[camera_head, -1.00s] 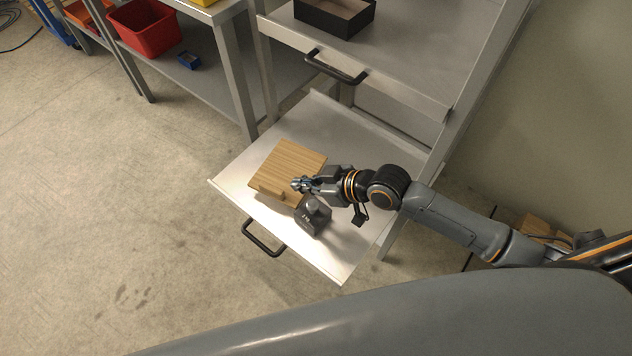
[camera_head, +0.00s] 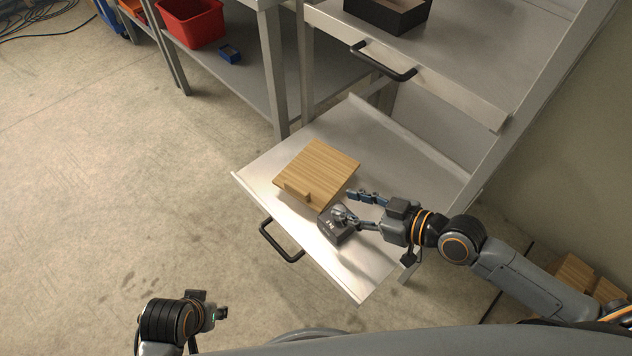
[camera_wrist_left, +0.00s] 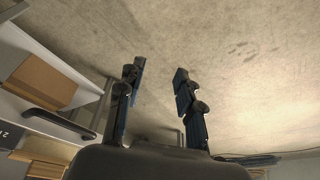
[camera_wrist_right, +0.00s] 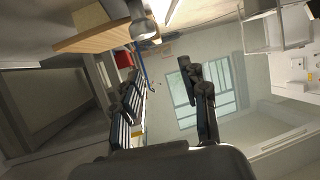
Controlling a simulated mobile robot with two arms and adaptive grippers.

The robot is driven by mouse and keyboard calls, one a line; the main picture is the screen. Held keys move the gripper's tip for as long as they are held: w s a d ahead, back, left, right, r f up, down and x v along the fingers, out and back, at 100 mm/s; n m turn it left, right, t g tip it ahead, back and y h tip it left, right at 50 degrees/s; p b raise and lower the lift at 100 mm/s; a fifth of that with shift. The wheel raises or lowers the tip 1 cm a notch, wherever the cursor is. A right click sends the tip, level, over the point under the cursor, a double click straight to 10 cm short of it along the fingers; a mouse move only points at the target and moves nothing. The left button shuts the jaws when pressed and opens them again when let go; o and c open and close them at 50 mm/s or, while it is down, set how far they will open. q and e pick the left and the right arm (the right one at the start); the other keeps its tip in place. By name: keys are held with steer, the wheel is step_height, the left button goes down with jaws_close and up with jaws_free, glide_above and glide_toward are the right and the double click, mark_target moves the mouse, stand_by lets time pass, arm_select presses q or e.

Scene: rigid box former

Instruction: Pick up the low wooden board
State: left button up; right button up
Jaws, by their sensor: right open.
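The low wooden board (camera_head: 325,166) is a light square board with a small raised block (camera_head: 297,190) on its near edge. It lies flat on the lower metal shelf. My right gripper (camera_head: 352,208) is open, its fingers just right of the board beside a dark weight with a round knob (camera_head: 333,233); I cannot tell whether it touches the weight. In the right wrist view the fingers (camera_wrist_right: 159,75) are apart, with a wooden panel (camera_wrist_right: 92,40) beyond. My left gripper (camera_head: 222,312) is at lower left; in its wrist view the fingers (camera_wrist_left: 159,73) are apart and empty.
The shelf has a black front handle (camera_head: 276,243) and raised side edges. An upper shelf (camera_head: 455,55) with a dark open box (camera_head: 388,12) stands behind. A bench with a red bin (camera_head: 192,22) is at the back left.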

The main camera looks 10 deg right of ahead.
arm_select(q)
steer(key=b+v, duration=0.2)
steer(key=v, duration=0.5)
arm_select(e)
steer(key=shift+w+f+t, duration=0.1)
steer(key=shift+f+t, duration=0.3)
steer(key=shift+f, duration=0.3)
glide_toward(302, 190)
steer(key=x, duration=0.3)
steer(key=shift+f, duration=0.1)
steer(key=shift+w+a+f, duration=0.1)
steer(key=shift+w+a, duration=0.1)
steer(key=shift+a, duration=0.05)
steer(key=b+x, duration=0.1)
steer(key=x, duration=0.3)
steer(key=shift+w+a, duration=0.2)
steer(key=shift+w+a+f, duration=0.15)
steer(key=shift+w+a, duration=0.15)
steer(key=shift+a, duration=0.05)
arm_select(q)
steer(key=w+d+r+t, duration=0.1)
steer(key=w+t, duration=0.2)
steer(key=w, duration=0.3)
steer(key=shift+w+d+r+t+h, duration=0.2)
steer(key=shift+w+d+t+h, duration=0.15)
steer(key=shift+t+h, duration=0.05)
arm_select(e)
jaws_close()
